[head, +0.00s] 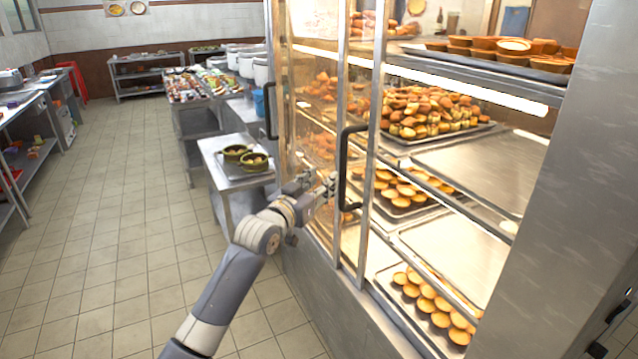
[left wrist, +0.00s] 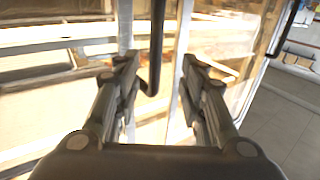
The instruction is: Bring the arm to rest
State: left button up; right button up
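My left gripper (head: 318,184) is in front of the glass front of a display cabinet (head: 357,240), close to a black door handle (head: 343,165). The left wrist view shows its two fingers (left wrist: 160,62) spread apart. The lower end of the handle (left wrist: 156,45) shows between them in that view, and I see no grip on it. Whether a finger touches the handle or the door frame I cannot tell. My right gripper is not seen clearly in either view.
The cabinet holds trays of pastries (head: 425,112) and tarts (head: 432,305). A second black handle (head: 270,110) is further left. The tiled floor (head: 120,230) to the left is clear.

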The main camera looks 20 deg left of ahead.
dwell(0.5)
pick_arm(q)
jog(key=s+f+g, duration=0.2)
jog(key=s+f, duration=0.1)
jog(key=f, duration=1)
jog(key=s+f+g+y, duration=0.1)
jog(key=s+f+g, duration=0.25)
jog(key=f, duration=0.95)
jog(key=s+f+g, duration=0.2)
jog(key=s+f, duration=0.1)
jog(key=f, duration=1.1)
jog(key=s+d+f+g, duration=0.3)
jog(key=s+f+g, duration=0.1)
jog(key=s+f, duration=1.45)
jog(key=s+d+f+g, duration=0.1)
jog(key=s+f, duration=0.3)
jog(key=s, duration=0.8)
jog(key=s+d+f+m+g, duration=0.1)
jog(key=s+f, duration=0.4)
jog(key=s, duration=0.6)
jog(key=s+d+f+g, duration=0.2)
jog(key=s+f, duration=0.3)
jog(key=s, duration=0.7)
jog(key=shift+s+d+m+g, duration=0.3)
jog(key=shift+s+d+g, duration=0.1)
jog(key=shift+g, duration=0.35)
jog(key=shift+w+f, duration=0.1)
